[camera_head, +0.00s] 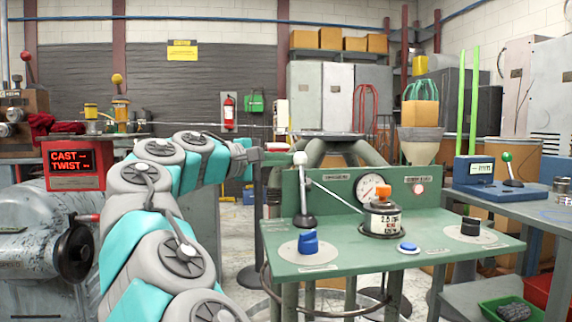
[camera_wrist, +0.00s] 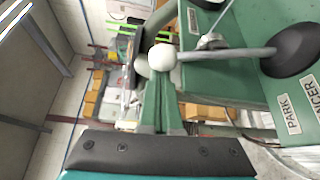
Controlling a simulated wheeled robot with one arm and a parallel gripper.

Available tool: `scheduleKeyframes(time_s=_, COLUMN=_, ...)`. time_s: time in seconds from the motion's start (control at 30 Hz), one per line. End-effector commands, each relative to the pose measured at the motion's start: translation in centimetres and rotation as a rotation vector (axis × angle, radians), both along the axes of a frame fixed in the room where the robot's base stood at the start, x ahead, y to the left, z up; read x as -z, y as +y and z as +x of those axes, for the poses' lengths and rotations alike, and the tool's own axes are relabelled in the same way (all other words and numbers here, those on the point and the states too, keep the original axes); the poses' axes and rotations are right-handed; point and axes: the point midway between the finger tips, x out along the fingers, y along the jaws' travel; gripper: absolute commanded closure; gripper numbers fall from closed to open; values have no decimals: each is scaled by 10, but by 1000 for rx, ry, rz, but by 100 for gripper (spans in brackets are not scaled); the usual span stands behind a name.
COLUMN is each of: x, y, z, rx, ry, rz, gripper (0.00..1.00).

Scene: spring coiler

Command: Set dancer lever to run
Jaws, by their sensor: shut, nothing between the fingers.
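The dancer lever (camera_head: 302,186) is a thin grey rod with a white ball knob on a dark round base, near the left end of the green bench. It stands nearly upright in the head view. In the wrist view its white knob (camera_wrist: 162,57) appears right at the finger ends, and its rod runs right to the dark base. A label there reads PARK, with another partly legible label ending in "NCER". My gripper (camera_head: 283,156) comes from the left at knob height; its green fingers (camera_wrist: 158,90) are shut and empty. Whether they touch the knob is unclear.
The green bench (camera_head: 340,255) also carries a blue knob (camera_head: 308,243), a gauge (camera_head: 373,188), a 2.5 mm canister (camera_head: 383,219), a blue button (camera_head: 407,247) and a black knob (camera_head: 470,227). A red CAST/TWIST display (camera_head: 74,164) stands left of my arm.

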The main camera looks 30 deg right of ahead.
Motion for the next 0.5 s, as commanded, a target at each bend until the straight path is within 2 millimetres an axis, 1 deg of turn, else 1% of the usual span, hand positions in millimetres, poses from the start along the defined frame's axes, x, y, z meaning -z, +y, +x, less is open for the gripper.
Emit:
scheduleKeyframes(time_s=0.17, x=0, y=2, z=-13, rx=7, ry=-85, rz=-24, gripper=100)
scheduleKeyframes(time_s=0.5, x=-8, y=15, z=-51, rx=2, ry=-379, rz=-112, gripper=100)
